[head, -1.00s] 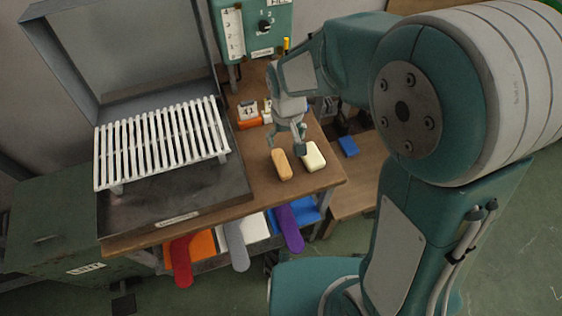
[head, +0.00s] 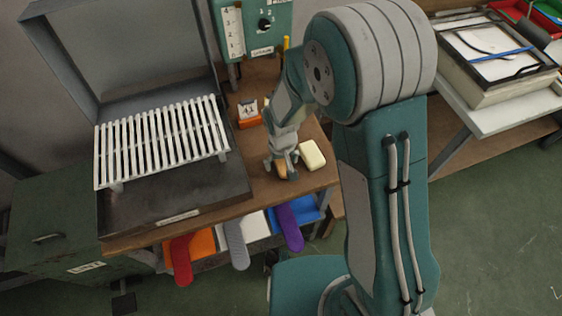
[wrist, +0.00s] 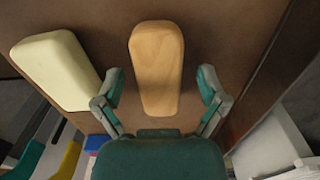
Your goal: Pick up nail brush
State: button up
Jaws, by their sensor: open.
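The nail brush, taken to be the tan wooden block (wrist: 156,65), lies on the wooden bench top. In the wrist view it sits between the two spread fingers of my gripper (wrist: 160,86), with a gap on each side. In the head view my gripper (head: 282,166) is open, pointing down over the brush and hiding most of it. A cream block (head: 312,155) lies just to the right of the gripper in the head view. It also shows in the wrist view (wrist: 55,70), left of the brush and outside the fingers.
A white slatted rack (head: 160,143) stands in a dark metal tray to the left. An orange and white item (head: 248,114) stands behind the gripper. Colored tabs, including a purple one (head: 289,226), hang below the bench's front edge. A framed tray (head: 497,60) is at far right.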

jog(key=shift+f, duration=0.25)
jog(key=c, duration=1.3)
jog(key=shift+o, duration=0.2)
jog(key=shift+r, duration=0.2)
jog(key=shift+r, duration=0.3)
notch_tip(320, 180, up, 2)
jog(key=shift+r, duration=0.2)
jog(key=s+d+r, duration=0.3)
jog(key=s+r, duration=0.2)
jog(key=s, duration=0.1)
jog(key=s+d+r, duration=0.2)
jog(key=s+r, duration=0.2)
jog(key=s, duration=0.2)
jog(key=shift+s+d+r, duration=0.4)
